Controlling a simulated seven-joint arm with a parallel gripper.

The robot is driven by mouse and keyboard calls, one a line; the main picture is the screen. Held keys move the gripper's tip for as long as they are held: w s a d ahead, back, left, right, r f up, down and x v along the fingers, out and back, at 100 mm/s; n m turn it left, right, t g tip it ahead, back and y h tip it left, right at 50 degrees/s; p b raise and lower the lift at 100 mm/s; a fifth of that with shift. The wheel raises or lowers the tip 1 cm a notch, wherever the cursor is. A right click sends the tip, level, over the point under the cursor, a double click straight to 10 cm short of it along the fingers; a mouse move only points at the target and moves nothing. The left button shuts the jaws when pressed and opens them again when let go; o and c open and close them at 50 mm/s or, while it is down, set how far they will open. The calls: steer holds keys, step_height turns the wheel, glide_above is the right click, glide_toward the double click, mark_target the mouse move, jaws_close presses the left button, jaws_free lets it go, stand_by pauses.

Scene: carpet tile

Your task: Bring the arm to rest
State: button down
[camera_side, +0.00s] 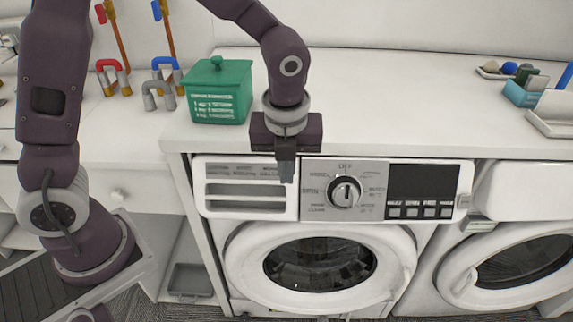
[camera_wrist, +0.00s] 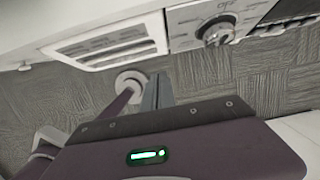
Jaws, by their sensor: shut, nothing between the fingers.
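My gripper (camera_side: 287,172) points down in front of the washing machine's top panel, in the side view. Its fingers are together with nothing between them. They overlap the edge between the detergent drawer (camera_side: 245,200) and the dial panel in the picture; I cannot tell the gap to the machine. In the wrist view my gripper (camera_wrist: 158,90) shows its shut fingers over the carpet floor, below the drawer front (camera_wrist: 105,45). The dial (camera_side: 344,192) is to the right of my gripper, and it also shows in the wrist view (camera_wrist: 217,31).
A green lidded box (camera_side: 217,92) stands on the white counter (camera_side: 400,95) left of my gripper. Red, blue and grey U-shaped pieces (camera_side: 160,97) stand farther left. A blue container (camera_side: 522,93) and white tray (camera_side: 553,116) are at the right. The counter's middle is clear.

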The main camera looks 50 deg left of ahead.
steer(key=s+a+r+n+t, duration=0.2)
steer(key=s+a+r+n, duration=0.2)
steer(key=s+r+n, duration=0.6)
steer(key=s+a+r+n+t, duration=0.1)
steer(key=s+n, duration=0.3)
steer(key=n, duration=0.4)
steer(key=s+a+r+n+t+h, duration=0.1)
steer(key=s+n, duration=0.3)
steer(key=n, duration=0.5)
steer(key=shift+s+r, duration=0.4)
steer(key=shift+r, duration=0.05)
